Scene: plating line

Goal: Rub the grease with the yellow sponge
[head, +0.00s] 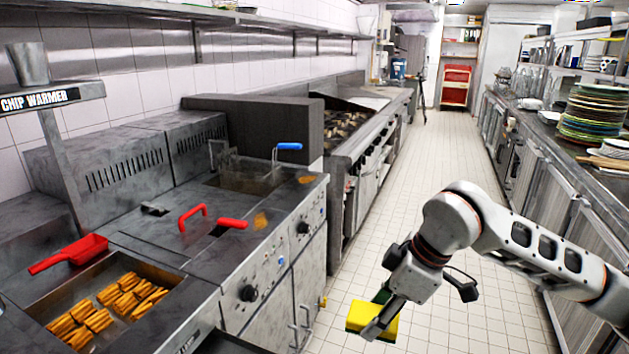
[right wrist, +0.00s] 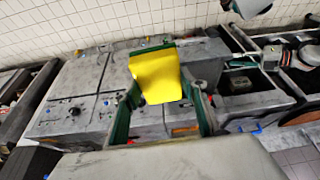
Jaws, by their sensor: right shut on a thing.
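The yellow sponge (head: 359,315), with a dark green side, is in my right gripper (head: 381,312), over the aisle floor in the head view. In the right wrist view the sponge (right wrist: 156,75) sits between the two fingers, which are shut on it. An orange-brown grease patch (head: 261,220) lies on the steel fryer top near its front edge, left of the sponge. Another similar patch (head: 306,180) lies farther back by the fryer basket. The sponge is apart from both patches. My left gripper is not in view.
The fryer counter (head: 175,255) carries a red-handled lid (head: 190,215), a blue-handled basket (head: 250,175) and a red scoop (head: 75,252) beside a bin of chips. A plate stack (head: 595,112) stands on the right counter. The tiled aisle between is clear.

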